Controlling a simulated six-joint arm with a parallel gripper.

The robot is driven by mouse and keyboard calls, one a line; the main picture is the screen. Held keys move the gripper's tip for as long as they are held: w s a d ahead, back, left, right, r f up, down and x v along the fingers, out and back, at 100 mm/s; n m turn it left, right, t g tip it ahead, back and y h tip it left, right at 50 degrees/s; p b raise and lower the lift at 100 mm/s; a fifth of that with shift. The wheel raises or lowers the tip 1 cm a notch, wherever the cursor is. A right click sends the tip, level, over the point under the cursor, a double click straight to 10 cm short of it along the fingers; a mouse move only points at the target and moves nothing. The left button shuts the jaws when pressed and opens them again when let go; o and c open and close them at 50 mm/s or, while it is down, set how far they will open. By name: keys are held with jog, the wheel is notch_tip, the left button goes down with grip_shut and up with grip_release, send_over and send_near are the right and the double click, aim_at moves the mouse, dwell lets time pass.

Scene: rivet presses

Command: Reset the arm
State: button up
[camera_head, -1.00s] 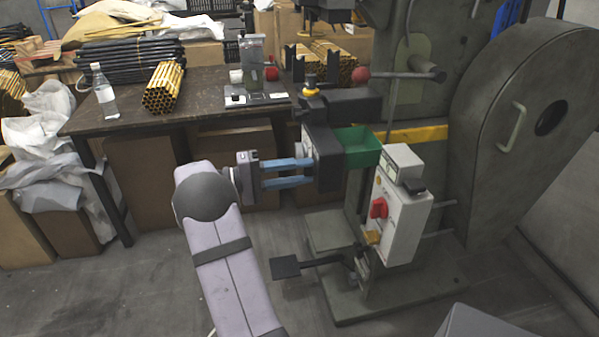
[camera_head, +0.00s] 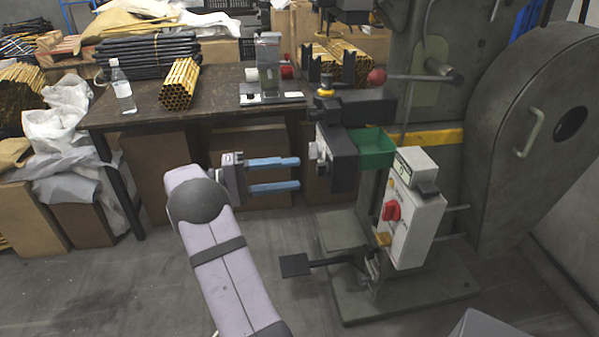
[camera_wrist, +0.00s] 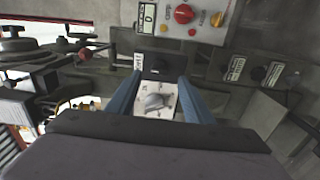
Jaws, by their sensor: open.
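My gripper (camera_head: 299,174) is open, its two blue fingers apart and pointing right in the head view. Nothing shows between the fingers there. The fingertips stop a short way left of the dark press block (camera_head: 342,160) with a light plate and knob (camera_head: 318,150) on its near side. In the wrist view the fingers (camera_wrist: 158,82) spread on either side of that light plate and its grey knob (camera_wrist: 154,101); no contact is clear.
The control box (camera_head: 413,217) with a red knob stands right of my gripper, beside a green bin (camera_head: 373,148). A pedal (camera_head: 296,265) sits below. The workbench (camera_head: 215,84) behind carries a bottle (camera_head: 122,86) and brass tubes (camera_head: 179,84). Floor at the lower left is clear.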

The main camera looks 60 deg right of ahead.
jog(key=shift+w+a, duration=0.3)
dwell(0.4)
jog(key=a+f+n+t+y, duration=0.2)
jog(key=f+n+t+y, duration=0.15)
jog(key=f, duration=0.75)
jog(key=a+f+n+t+y, duration=0.25)
jog(key=f+n, duration=0.25)
jog(key=f, duration=0.5)
jog(key=s+a+f+t+y, duration=0.1)
jog(key=s+a+f+y, duration=0.2)
jog(key=a+f, duration=0.45)
jog(key=s+a+r+m+t+y, duration=0.1)
jog(key=s+a+r+t+y, duration=0.2)
jog(key=a, duration=0.9)
jog(key=s+a+r+y, duration=0.1)
jog(key=s+a+r, duration=0.3)
jog(key=a, duration=0.7)
jog(key=w+a+r+n+t+p, duration=0.1)
jog(key=r+p, duration=1.6)
jog(key=r, duration=0.1)
jog(key=w+a+r+t+p, duration=0.1)
jog(key=a+r+p, duration=0.1)
jog(key=r+p, duration=1.5)
notch_tip(320, 180, up, 3)
jog(key=shift+w+a+f+n+t, duration=0.2)
jog(key=shift+n+t, duration=0.15)
jog(key=shift+t, duration=0.05)
